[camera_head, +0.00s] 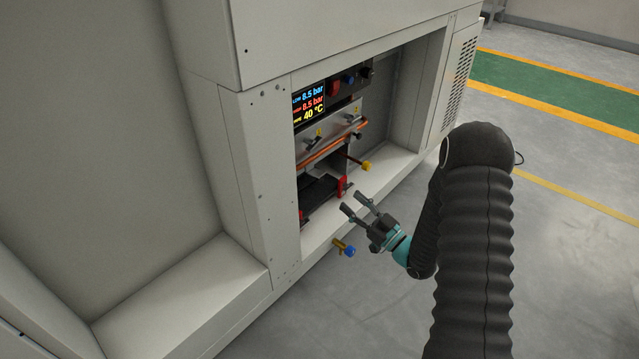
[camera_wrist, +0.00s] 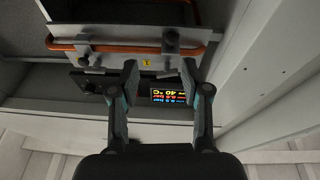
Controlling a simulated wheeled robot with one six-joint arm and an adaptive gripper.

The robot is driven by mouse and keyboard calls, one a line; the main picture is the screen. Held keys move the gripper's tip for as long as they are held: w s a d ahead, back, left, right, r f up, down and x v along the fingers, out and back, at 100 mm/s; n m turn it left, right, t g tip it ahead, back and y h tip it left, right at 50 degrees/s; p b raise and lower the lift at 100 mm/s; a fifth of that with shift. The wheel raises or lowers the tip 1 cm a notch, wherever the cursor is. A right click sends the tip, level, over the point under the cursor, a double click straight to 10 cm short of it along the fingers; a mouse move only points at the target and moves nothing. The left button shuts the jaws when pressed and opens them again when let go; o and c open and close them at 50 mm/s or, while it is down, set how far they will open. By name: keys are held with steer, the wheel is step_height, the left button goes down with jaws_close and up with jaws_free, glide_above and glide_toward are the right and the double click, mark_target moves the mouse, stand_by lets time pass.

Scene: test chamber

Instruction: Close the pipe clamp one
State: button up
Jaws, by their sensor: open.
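A copper pipe (camera_head: 332,146) runs along a metal plate inside the cabinet recess; it also shows in the wrist view (camera_wrist: 128,48). Two dark pipe clamps sit on it, one at the left (camera_head: 313,143) and one at the right (camera_head: 353,120). In the wrist view, which is turned over, they show as one clamp at the left (camera_wrist: 83,52) and one beyond my fingers (camera_wrist: 171,42). I cannot tell which is clamp one, or whether either is closed. My gripper (camera_head: 354,203) is open and empty, in front of the recess and apart from the pipe.
A display (camera_head: 310,104) with pressure and temperature readings and several knobs (camera_head: 349,80) are above the pipe. Below are a black part with red ends (camera_head: 343,186), a yellow-ended handle (camera_head: 366,166) and a blue-ended valve (camera_head: 348,251). Cabinet walls (camera_head: 245,170) border the recess.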

mark_target(320, 180)
steer(key=shift+y, duration=0.8)
steer(key=x, duration=0.7)
steer(key=s+a+x, duration=0.1)
steer(key=x, duration=0.3)
steer(key=shift+w+a+f, duration=0.2)
steer(key=shift+w+f, duration=0.05)
steer(key=shift+c, duration=0.2)
jaws_close()
